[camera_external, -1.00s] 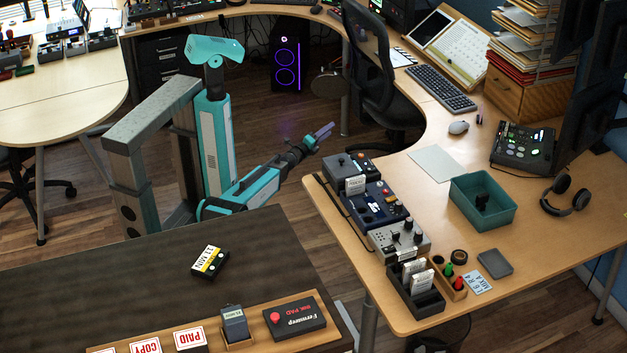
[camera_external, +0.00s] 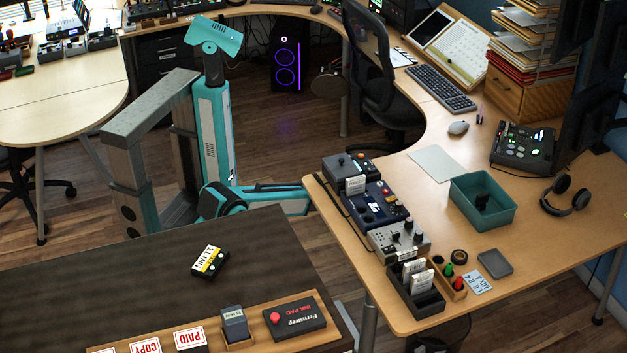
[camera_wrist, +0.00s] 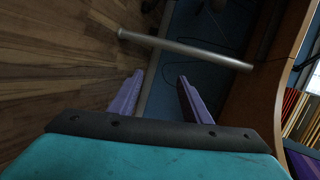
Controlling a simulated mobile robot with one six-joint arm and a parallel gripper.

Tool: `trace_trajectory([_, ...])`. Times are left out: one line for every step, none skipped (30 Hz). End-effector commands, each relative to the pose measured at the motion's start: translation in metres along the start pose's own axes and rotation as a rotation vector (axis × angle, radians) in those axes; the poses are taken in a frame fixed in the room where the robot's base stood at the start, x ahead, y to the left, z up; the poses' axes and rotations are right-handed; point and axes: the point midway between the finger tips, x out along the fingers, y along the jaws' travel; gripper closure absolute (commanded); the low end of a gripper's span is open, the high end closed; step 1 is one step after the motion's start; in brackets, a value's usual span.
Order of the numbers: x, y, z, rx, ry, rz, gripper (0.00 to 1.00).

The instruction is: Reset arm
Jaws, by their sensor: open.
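My gripper (camera_wrist: 160,77) shows in the wrist view as two purple fingers, spread apart with nothing between them. Beyond them are a metal bar (camera_wrist: 190,49), the wood floor and a blue surface. In the external view my teal arm (camera_external: 270,198) reaches low to the right, toward the left edge of the wooden desk. Its far end and my gripper are hidden there, seemingly below the desk top.
The wooden desk (camera_external: 408,316) holds control boxes (camera_external: 372,205), a teal bin (camera_external: 483,213) and headphones (camera_external: 566,195). A dark table (camera_external: 110,291) with a black-and-yellow cassette (camera_external: 209,262) stands in front of me. An office chair (camera_external: 372,75) is behind. Open floor (camera_external: 275,135) lies between.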

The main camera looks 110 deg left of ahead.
Motion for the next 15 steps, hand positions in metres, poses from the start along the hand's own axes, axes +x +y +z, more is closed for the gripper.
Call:
trace_trajectory([-0.003, 0.007, -0.016, -0.011, 0.007, 0.026, 0.56])
trace_trajectory([-0.004, 0.013, -0.024, -0.02, 0.009, 0.041, 0.56])
trace_trajectory([-0.006, 0.02, -0.034, -0.031, 0.01, 0.06, 0.56])
trace_trajectory([-0.007, 0.025, -0.042, -0.038, 0.012, 0.074, 0.56])
trace_trajectory([-0.009, 0.031, -0.049, -0.047, 0.011, 0.089, 0.56])
trace_trajectory([-0.011, 0.037, -0.059, -0.057, 0.012, 0.107, 0.56])
trace_trajectory([-0.014, 0.043, -0.065, -0.064, 0.011, 0.121, 0.56])
trace_trajectory([-0.016, 0.049, -0.072, -0.072, 0.011, 0.134, 0.56])
trace_trajectory([-0.019, 0.056, -0.081, -0.079, 0.009, 0.153, 0.56])
trace_trajectory([-0.021, 0.061, -0.088, -0.086, 0.008, 0.165, 0.56])
trace_trajectory([-0.024, 0.066, -0.094, -0.092, 0.006, 0.178, 0.56])
trace_trajectory([-0.028, 0.073, -0.103, -0.099, 0.004, 0.195, 0.56])
trace_trajectory([-0.03, 0.078, -0.109, -0.106, 0.001, 0.208, 0.56])
trace_trajectory([-0.034, 0.083, -0.115, -0.111, -0.001, 0.22, 0.56])
trace_trajectory([-0.038, 0.09, -0.123, -0.118, -0.006, 0.236, 0.56])
